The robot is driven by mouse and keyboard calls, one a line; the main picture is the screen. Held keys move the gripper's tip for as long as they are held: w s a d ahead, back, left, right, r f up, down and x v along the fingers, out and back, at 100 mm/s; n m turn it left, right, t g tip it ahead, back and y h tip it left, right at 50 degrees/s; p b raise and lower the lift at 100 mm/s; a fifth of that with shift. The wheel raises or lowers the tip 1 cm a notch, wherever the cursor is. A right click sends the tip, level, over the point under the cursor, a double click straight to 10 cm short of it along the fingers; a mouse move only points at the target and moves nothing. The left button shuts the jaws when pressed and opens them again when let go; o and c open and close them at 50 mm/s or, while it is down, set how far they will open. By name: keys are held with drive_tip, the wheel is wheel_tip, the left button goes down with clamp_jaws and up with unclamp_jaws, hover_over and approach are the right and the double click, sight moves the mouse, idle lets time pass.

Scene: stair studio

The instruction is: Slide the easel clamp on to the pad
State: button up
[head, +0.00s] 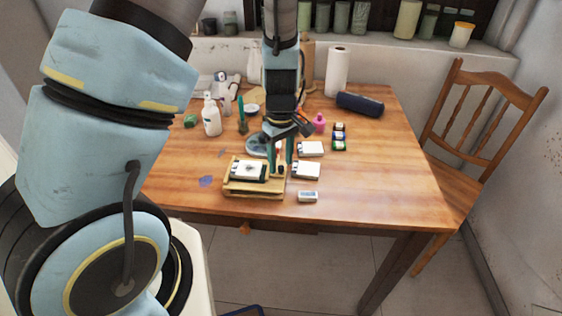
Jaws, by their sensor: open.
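A small wooden easel (254,194) lies low near the front of the table. A white pad (249,171) with a dark mark rests on it, with a dark clip-like part at its left edge. My gripper (279,168) points down at the right side of the easel. Its two teal fingers are apart. A small dark piece (281,169) shows between or just behind the fingertips; it may be the easel clamp, but it is too small to tell. I cannot tell whether the fingers touch it.
White blocks (306,170) and a small white box (308,196) lie right of the easel. A white bottle (211,118), a pink bottle (319,122), a paper roll (337,72) and a dark blue roll (360,104) stand or lie behind. The table's right side (400,180) is clear.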

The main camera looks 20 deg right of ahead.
drive_tip(key=shift+f, duration=0.55)
clamp_jaws()
idle(1.1)
